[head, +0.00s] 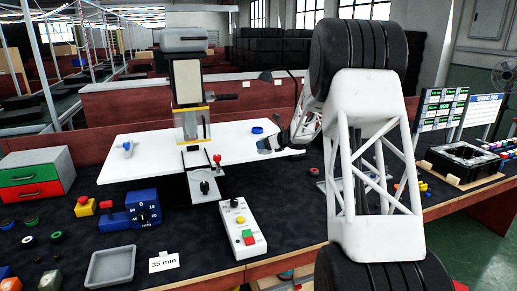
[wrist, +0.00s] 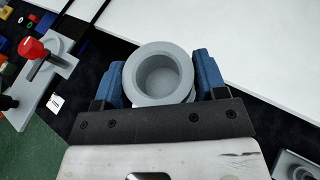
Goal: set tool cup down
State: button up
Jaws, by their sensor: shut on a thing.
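The grey round tool cup (wrist: 158,78) is in the wrist view, its open, empty mouth toward the camera. My gripper (wrist: 158,82) is shut on it, with one blue finger on each side of its wall. In the head view my gripper (head: 266,144) is low over the right part of the white board (head: 140,165). The cup is hard to make out there. I cannot tell whether its base touches the board or is just above it.
A press-like column (head: 187,95) stands at the board's middle. A red-knobbed fixture (wrist: 36,50) is at left in the wrist view. A control box (head: 242,228) stands in front.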

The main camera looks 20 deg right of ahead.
jog(key=shift+w+d+f, duration=0.15)
jog(key=shift+d+f, duration=0.1)
jog(key=shift+d, duration=0.5)
jog(key=shift+w, duration=0.15)
jog(key=shift+w+d+f, duration=0.25)
jog(key=shift+w+d, duration=0.35)
jog(key=shift+w, duration=1.95)
jog(key=shift+w+d+f, duration=0.25)
jog(key=shift+w+d, duration=0.35)
jog(key=shift+w, duration=1.95)
jog(key=shift+w+d+f, duration=0.25)
jog(key=shift+w+d, duration=0.35)
jog(key=shift+w, duration=1.95)
jog(key=shift+f, duration=1.75)
jog(key=shift+f, duration=0.1)
